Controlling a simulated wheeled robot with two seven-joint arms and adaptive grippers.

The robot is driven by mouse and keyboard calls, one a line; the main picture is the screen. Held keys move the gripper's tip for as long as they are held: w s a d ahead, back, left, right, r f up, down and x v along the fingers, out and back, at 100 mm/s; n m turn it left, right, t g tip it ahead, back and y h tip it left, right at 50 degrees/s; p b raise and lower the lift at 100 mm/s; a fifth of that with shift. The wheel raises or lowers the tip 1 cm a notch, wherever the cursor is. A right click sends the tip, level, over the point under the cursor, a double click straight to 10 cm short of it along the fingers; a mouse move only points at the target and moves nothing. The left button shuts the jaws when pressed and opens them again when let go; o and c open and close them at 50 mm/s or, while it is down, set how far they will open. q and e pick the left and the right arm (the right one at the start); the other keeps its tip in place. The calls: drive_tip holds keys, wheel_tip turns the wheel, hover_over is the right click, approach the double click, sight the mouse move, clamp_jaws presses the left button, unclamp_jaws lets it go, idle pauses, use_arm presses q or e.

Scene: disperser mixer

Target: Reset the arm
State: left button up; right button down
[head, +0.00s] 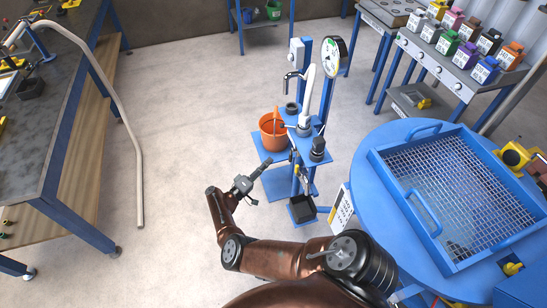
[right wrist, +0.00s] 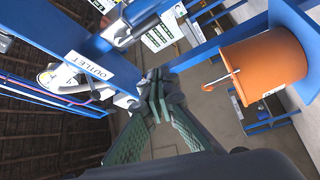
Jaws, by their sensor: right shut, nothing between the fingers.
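My right arm (head: 285,257) comes in from the bottom and bends left, then up, with brown links and black joints. My right gripper (head: 263,168) points up and to the right, in front of the blue stand (head: 272,184). In the right wrist view its fingers (right wrist: 157,100) meet at the tips, shut and empty. I see nothing touching the fingers. My left gripper is not in view.
An orange bucket (head: 268,139) stands on the blue stand, close to my right gripper; it also shows in the right wrist view (right wrist: 262,65). A blue round table (head: 375,178) with a mesh-bottomed tray (head: 408,185) is at right. Open floor lies left.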

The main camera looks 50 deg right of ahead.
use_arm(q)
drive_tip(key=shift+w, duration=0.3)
use_arm(e)
drive_tip(key=shift+w+a+r, duration=0.1)
drive_tip(key=shift+a, duration=0.85)
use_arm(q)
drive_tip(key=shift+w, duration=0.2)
